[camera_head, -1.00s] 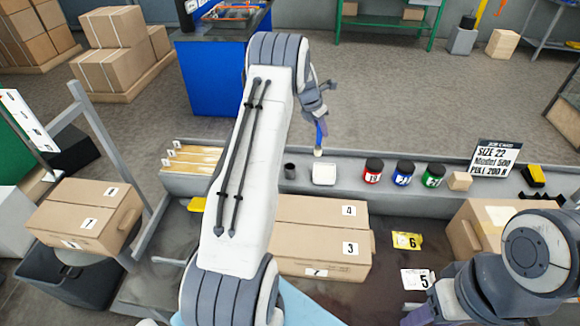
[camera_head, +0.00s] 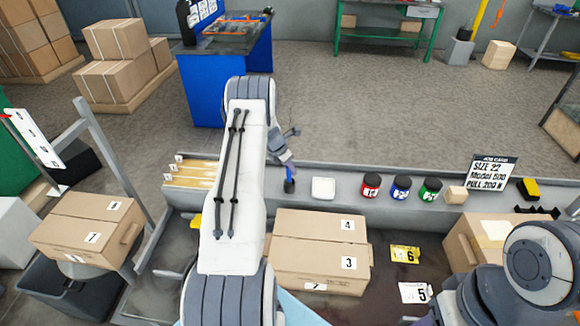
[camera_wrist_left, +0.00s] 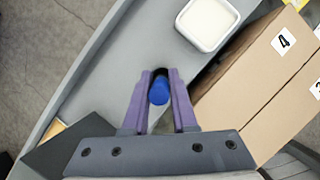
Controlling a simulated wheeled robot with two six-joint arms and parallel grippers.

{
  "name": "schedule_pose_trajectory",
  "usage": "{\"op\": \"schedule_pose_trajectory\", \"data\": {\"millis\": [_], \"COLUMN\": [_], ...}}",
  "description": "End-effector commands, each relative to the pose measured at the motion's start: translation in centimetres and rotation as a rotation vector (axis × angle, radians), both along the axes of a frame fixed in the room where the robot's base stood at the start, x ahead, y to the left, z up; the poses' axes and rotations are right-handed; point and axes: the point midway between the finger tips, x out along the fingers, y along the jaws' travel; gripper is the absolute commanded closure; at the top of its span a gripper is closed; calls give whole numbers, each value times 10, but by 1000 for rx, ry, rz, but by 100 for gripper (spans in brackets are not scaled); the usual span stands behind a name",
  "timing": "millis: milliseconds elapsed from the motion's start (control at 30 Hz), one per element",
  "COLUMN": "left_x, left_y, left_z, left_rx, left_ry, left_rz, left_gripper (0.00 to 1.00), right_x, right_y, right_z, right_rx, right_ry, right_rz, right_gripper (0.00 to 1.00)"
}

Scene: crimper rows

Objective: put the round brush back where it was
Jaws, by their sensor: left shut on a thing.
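The round brush (camera_head: 289,173) shows as a short blue handle at the shelf, just left of the white dish. My left gripper (camera_head: 287,163) is above it, shut on the handle. In the left wrist view the round blue handle end (camera_wrist_left: 158,91) sits between the two purple fingers. A small dark cup (camera_head: 290,187) is directly below the brush, and the brush appears upright at it. The bristle end is hidden, so I cannot tell how deep it is in the cup. My right gripper is out of view; only part of my right arm shows at lower right.
The white dish (camera_head: 323,188) is close to the right of the cup. Red (camera_head: 371,187), blue (camera_head: 401,188) and green (camera_head: 430,190) jars stand farther right on the shelf. A large carton (camera_head: 305,262) stands in front. Wooden slots (camera_head: 195,173) are at the left.

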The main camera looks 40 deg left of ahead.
Motion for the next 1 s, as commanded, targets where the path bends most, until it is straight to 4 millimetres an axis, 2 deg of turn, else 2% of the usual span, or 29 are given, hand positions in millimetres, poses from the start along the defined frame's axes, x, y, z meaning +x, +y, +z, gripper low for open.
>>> {"op": "schedule_pose_trajectory", "data": {"millis": [367,400,433,467,767,900,1000], "left_x": [1,1,0,0,0,-2,-8], "left_y": [0,0,0,0,0,1,3], "left_z": [-5,-4,-4,-4,-3,6,21], "left_rx": [0,1,1,0,0,1,1], "left_ry": [-1,-1,-1,-1,-1,-1,-2], "left_rz": [0,0,0,0,0,0,1], "left_gripper": [100,63,51,44,44,44,44], "right_x": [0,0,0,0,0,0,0], "right_y": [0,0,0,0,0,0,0], "right_z": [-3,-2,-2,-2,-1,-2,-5], "right_rx": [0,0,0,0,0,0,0], "right_ry": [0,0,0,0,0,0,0], "right_rz": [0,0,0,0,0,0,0], "right_gripper": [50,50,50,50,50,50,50]}}
